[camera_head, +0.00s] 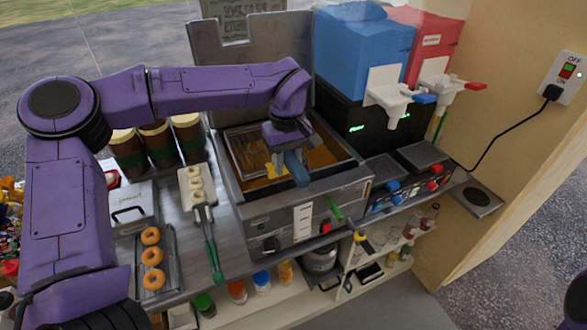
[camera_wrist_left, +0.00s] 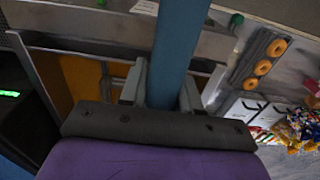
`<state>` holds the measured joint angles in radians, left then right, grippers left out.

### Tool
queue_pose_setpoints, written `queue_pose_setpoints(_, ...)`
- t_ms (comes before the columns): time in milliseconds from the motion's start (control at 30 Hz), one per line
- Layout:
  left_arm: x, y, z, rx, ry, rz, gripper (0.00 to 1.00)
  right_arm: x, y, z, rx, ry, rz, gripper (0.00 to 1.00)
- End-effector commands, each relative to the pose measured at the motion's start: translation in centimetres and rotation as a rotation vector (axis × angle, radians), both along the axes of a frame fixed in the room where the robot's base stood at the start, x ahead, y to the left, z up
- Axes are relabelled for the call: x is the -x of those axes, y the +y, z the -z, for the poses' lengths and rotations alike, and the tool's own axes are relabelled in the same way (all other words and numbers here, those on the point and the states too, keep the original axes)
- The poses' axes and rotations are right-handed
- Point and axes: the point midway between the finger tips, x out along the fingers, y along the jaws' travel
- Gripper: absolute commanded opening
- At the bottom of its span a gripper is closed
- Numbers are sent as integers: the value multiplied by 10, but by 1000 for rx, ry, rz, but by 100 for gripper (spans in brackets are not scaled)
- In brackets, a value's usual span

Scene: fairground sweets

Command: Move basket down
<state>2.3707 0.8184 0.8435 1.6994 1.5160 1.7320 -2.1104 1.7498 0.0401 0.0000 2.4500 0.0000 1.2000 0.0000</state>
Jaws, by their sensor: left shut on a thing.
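The wire fryer basket (camera_head: 246,146) is at the left part of the fryer (camera_head: 290,205), over or in the orange-brown oil (camera_head: 325,155). I cannot tell whether its bottom touches the oil. Its blue handle (camera_head: 297,168) points toward the front of the fryer. My left gripper (camera_head: 287,150) is above the fryer and shut on this handle. In the left wrist view the blue handle (camera_wrist_left: 182,40) runs between the two fingers of my left gripper (camera_wrist_left: 161,90), with oil (camera_wrist_left: 82,80) below. My right gripper is not in view.
A tray (camera_head: 172,238) of ring doughnuts and tongs (camera_head: 211,240) lie left of the fryer. Brown jars (camera_head: 160,145) stand behind them. Black drink machines with a blue tank (camera_head: 355,50) and a red tank (camera_head: 425,40) stand to the right. The fryer's raised back panel (camera_head: 270,60) is behind.

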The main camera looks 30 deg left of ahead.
Motion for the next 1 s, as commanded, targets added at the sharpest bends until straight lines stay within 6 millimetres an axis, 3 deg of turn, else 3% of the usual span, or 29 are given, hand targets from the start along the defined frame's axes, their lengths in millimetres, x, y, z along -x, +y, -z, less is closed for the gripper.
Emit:
queue_pose_setpoints(267, -7, 8, -3, 0, -5, 2, 0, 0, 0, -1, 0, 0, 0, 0)
queue_pose_setpoints(1000, -6, 5, 0, 1, -6, 2, 0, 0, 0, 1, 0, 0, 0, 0)
